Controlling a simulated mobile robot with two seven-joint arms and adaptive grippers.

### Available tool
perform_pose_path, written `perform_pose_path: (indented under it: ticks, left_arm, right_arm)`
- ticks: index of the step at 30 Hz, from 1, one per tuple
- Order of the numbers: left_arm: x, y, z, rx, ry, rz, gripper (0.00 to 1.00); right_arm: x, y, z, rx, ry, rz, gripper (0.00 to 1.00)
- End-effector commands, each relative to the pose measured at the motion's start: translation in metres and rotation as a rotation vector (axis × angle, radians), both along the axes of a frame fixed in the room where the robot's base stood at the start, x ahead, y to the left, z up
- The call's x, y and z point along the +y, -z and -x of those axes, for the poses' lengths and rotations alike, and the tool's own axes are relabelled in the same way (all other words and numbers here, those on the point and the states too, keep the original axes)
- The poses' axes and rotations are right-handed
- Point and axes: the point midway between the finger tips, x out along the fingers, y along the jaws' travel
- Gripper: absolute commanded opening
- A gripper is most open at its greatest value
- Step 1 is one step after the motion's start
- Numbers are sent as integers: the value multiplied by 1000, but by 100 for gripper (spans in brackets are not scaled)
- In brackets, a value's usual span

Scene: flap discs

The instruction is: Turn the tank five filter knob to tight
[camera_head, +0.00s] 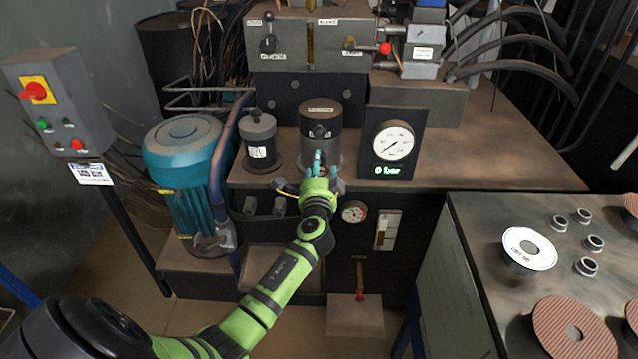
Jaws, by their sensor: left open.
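A dark upright cylinder (333,120) stands on the machine's brown top, with a small label near its top that is too small to read. A small black knob (320,131) sits on its front. I cannot read any marking that names it tank five or shows its setting. My left gripper (318,163) is open, its blue fingertips just below the knob and in front of the cylinder's lighter lower part. I see no grip on the knob, and cannot tell whether the fingertips touch the cylinder. My right gripper is not in view.
A black canister (259,138) stands left of the cylinder, and a gauge panel (394,139) stands right of it. A lever with a red ball (384,48) is above. A teal motor (185,150) is at left. A side table (470,215) holds discs and rings.

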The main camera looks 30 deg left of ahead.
Motion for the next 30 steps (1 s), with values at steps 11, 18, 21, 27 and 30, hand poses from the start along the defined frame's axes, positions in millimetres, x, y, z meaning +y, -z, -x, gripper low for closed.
perform_pose_path:
  ticks: [11,18,21,27,30]
  left_arm:
    - [-41,0,66,0,1,1,56]
    - [-54,-1,88,-1,1,-2,56]
    - [-55,-2,90,-2,1,-2,56]
    - [-55,-1,90,-1,1,-2,56]
    - [-55,-1,90,-1,1,-2,56]
  right_arm:
    - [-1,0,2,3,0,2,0]
    - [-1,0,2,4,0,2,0]
    - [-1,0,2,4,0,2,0]
    - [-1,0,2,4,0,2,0]
    - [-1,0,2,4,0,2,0]
